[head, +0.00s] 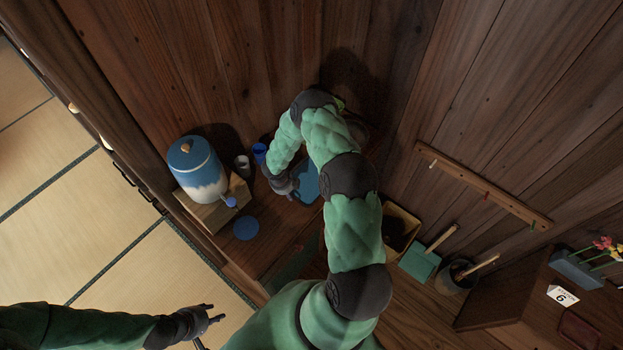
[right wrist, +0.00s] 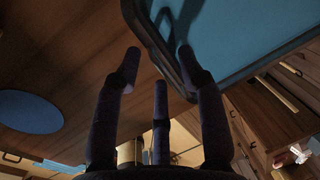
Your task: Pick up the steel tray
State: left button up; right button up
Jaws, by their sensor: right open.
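The tray shows in the head view as a blue flat surface (head: 308,184), partly hidden by my right arm. In the right wrist view the tray (right wrist: 240,38) fills the top right, with a blue face and a dark rim and handle-like bar. My right gripper (head: 284,187) is at the tray's left side in the head view. In the right wrist view its fingers (right wrist: 159,66) are spread, with the right finger close to the dark rim. I cannot tell whether it touches. My left gripper (head: 208,324) is open and empty at the lower left, over the tatami.
A blue and white jug (head: 196,168) stands on a wooden box (head: 212,207). A grey cup (head: 243,166), a blue cup (head: 259,153) and a blue disc (head: 246,228) are left of the tray. A wooden bin (head: 401,220), green dustpan (head: 420,263) and bucket (head: 455,278) are to the right.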

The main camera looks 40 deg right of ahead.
jog(key=shift+c, duration=0.3)
grip_shut()
jog(key=shift+r, duration=0.15)
